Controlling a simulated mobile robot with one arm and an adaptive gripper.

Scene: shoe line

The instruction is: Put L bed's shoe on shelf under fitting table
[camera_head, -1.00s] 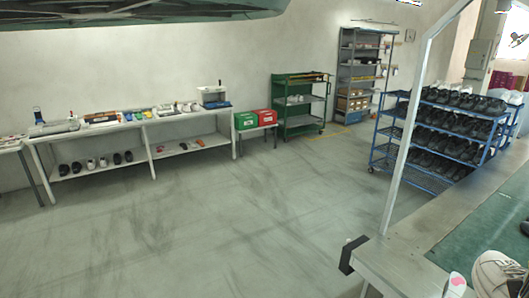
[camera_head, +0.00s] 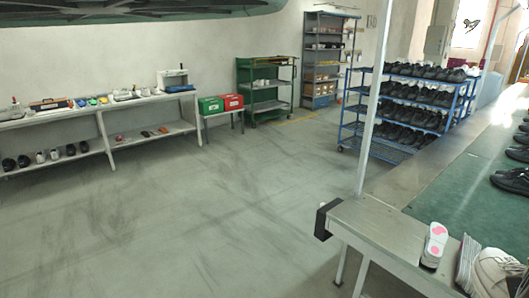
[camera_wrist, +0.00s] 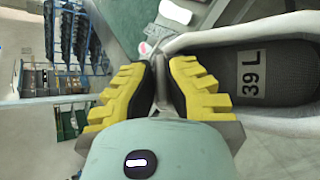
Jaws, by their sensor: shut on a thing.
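My gripper (camera_wrist: 160,80) shows in the wrist view with its yellow ribbed fingers closed on the edge of a white shoe (camera_wrist: 285,75). The shoe's dark insole carries a "39 L" label and extends right, out of the picture. Neither my gripper nor the held shoe shows in the head view. A long white table (camera_head: 95,108) at the left, which may be the fitting table, has a lower shelf (camera_head: 90,158). Several dark and light shoes and small colored items stand on that shelf, with bare room between them.
Red and green boxes (camera_head: 221,103) stand beside the table. A green cart (camera_head: 238,95) and blue shoe rack (camera_head: 342,140) are behind. A grey-edged bench (camera_head: 375,230) with shoes and a pale post (camera_head: 372,100) are at right. The floor (camera_head: 200,210) between is clear.

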